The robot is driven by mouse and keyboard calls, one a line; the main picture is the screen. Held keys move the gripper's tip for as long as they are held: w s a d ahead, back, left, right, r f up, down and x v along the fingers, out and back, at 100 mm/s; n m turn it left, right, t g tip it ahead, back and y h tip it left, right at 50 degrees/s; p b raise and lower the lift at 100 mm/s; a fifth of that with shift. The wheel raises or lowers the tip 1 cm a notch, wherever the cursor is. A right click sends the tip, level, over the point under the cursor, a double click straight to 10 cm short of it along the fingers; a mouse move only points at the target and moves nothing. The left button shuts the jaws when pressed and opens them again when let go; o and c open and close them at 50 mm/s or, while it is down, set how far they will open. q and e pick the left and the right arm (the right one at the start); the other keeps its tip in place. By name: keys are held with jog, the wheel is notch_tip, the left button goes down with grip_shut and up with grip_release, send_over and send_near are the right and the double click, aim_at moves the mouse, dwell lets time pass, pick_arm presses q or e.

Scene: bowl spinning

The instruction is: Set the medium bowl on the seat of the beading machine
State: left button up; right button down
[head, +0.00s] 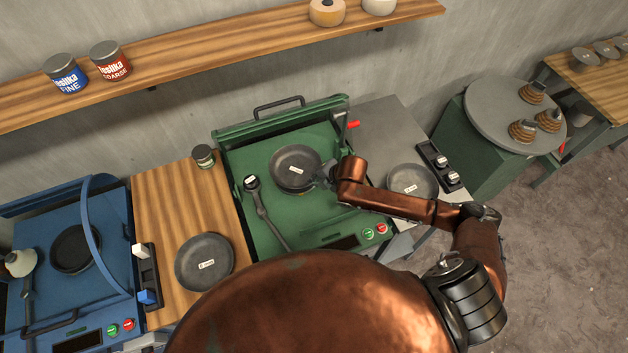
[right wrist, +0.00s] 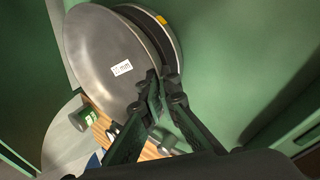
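A dark grey bowl (head: 292,160) with a white label, which I take for the medium bowl, is at the round seat of the green machine, which I take for the beading machine (head: 310,220). My right gripper (head: 328,176) is at the bowl's right rim. In the right wrist view the bowl (right wrist: 95,55) lies over a round seat (right wrist: 172,42), and the fingers of my right gripper (right wrist: 162,88) close on its rim. I cannot tell whether the bowl rests fully on the seat. My left gripper is not in view.
One bowl (head: 205,275) lies on the wooden table at left, another (head: 412,176) on the grey table at right. The green machine has a raised lid (head: 280,117) and a lever arm (head: 265,212) left of the seat. A blue machine (head: 95,285) stands far left.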

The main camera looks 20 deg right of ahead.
jog(key=c, duration=2.1)
grip_release()
jog(key=shift+r, duration=0.1)
jog(key=v, duration=1.2)
jog(key=shift+s, duration=0.1)
